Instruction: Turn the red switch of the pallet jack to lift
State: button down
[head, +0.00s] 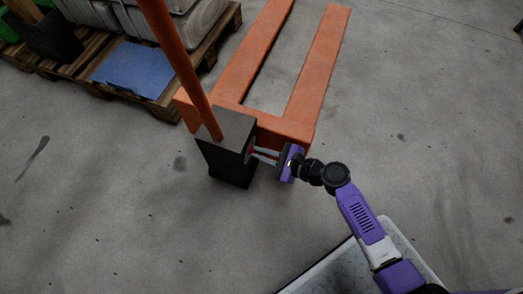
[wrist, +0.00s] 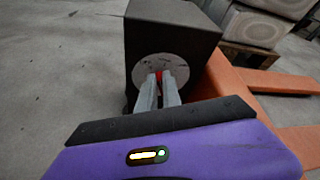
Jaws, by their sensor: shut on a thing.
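The orange pallet jack (head: 262,118) stands on the floor with its forks pointing away and a dark box-shaped housing (head: 228,133) at its near end. In the wrist view the housing (wrist: 172,32) carries a round grey plate (wrist: 145,72). The red switch (wrist: 159,76) sits on this plate, mostly hidden between my fingers. My gripper (wrist: 159,86) is shut on the red switch. In the head view my gripper (head: 256,153) reaches the housing's right side from the right; the switch itself is too small there to read its setting.
An orange handle (head: 180,70) rises from the housing. A wooden pallet (head: 208,42) with grey sacks and a blue board (head: 134,69) stands at the upper left. A light-rimmed tray (head: 330,262) lies below my arm. The floor to the right is clear.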

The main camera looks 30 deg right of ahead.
jog(key=shift+s+a+f+n+t+h+b, duration=0.25)
jog(key=shift+n+t+b, duration=0.2)
jog(key=shift+n+b, duration=0.45)
jog(key=shift+s+f+n+t+h+b, duration=0.15)
jog(key=shift+n+t+h+b, duration=0.25)
jog(key=shift+n+b, duration=0.5)
jog(key=shift+w, duration=0.1)
jog(key=c, duration=1.5)
grip_release()
jog(key=shift+r, duration=0.15)
jog(key=p+v, duration=0.1)
jog(key=v, duration=0.6)
jog(key=shift+s+d+p, duration=0.1)
jog(key=shift+s+p, duration=0.25)
jog(key=shift+s, duration=0.05)
